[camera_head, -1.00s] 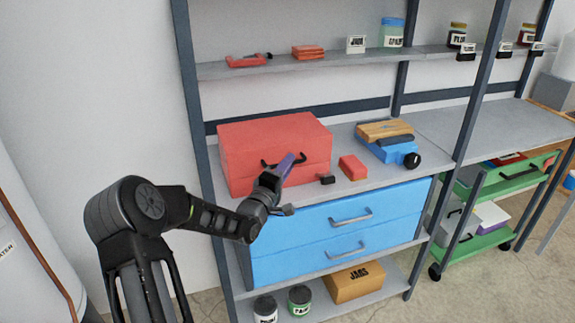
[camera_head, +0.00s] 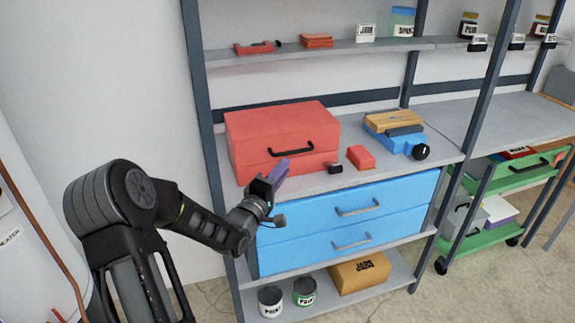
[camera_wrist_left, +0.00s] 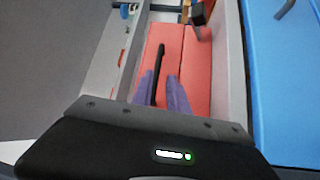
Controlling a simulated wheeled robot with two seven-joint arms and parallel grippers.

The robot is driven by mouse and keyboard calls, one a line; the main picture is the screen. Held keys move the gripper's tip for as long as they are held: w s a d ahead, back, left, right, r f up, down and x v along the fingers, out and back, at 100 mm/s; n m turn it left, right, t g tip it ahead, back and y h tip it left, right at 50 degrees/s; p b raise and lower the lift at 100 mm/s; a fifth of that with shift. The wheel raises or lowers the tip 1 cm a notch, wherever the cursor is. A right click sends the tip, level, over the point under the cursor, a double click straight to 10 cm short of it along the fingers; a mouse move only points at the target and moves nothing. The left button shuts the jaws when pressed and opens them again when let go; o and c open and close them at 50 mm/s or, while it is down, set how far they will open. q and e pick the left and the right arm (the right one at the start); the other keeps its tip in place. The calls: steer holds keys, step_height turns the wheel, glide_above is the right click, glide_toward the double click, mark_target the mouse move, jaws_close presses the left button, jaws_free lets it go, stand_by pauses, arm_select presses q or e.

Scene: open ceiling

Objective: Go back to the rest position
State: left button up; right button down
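My left gripper (camera_head: 278,173) is in front of the red toolbox (camera_head: 262,130) in the head view, clear of its black handle (camera_head: 291,148). In the left wrist view its two purple fingers (camera_wrist_left: 164,88) are apart with nothing gripped between them. The toolbox (camera_wrist_left: 198,70) and its handle (camera_wrist_left: 161,58) appear beyond the fingers there. The toolbox sits closed on the grey shelf top. My right gripper is in neither view.
Blue drawers (camera_head: 345,225) with grey handles are closed below the shelf top. A small red box (camera_head: 361,157) and a blue case (camera_head: 402,145) stand right of the toolbox. A rack post (camera_head: 200,100) is near my left arm. A green cart (camera_head: 500,180) stands at right.

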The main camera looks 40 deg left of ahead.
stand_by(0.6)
arm_select(q)
steer(key=s+d+f+m+g+h, duration=0.25)
steer(key=d+f+m+g, duration=0.2)
steer(key=d+f, duration=0.9)
steer(key=s+d+f+m+g+h, duration=0.25)
steer(key=d+f+g+h, duration=0.2)
steer(key=d+f, duration=0.9)
steer(key=s+d+f+m+g, duration=0.3)
steer(key=s+d+f, duration=0.1)
steer(key=s, duration=0.4)
steer(key=s+d+f+m+g, duration=0.3)
steer(key=s+d, duration=0.2)
steer(key=s, duration=0.3)
steer(key=s+d+f+m+g, duration=0.3)
steer(key=s+d+f, duration=0.1)
steer(key=s, duration=0.4)
steer(key=shift+s+d+f+g+h, duration=0.2)
steer(key=shift+f+g+h, duration=0.1)
steer(key=shift+f+g, duration=0.1)
steer(key=shift+w, duration=0.1)
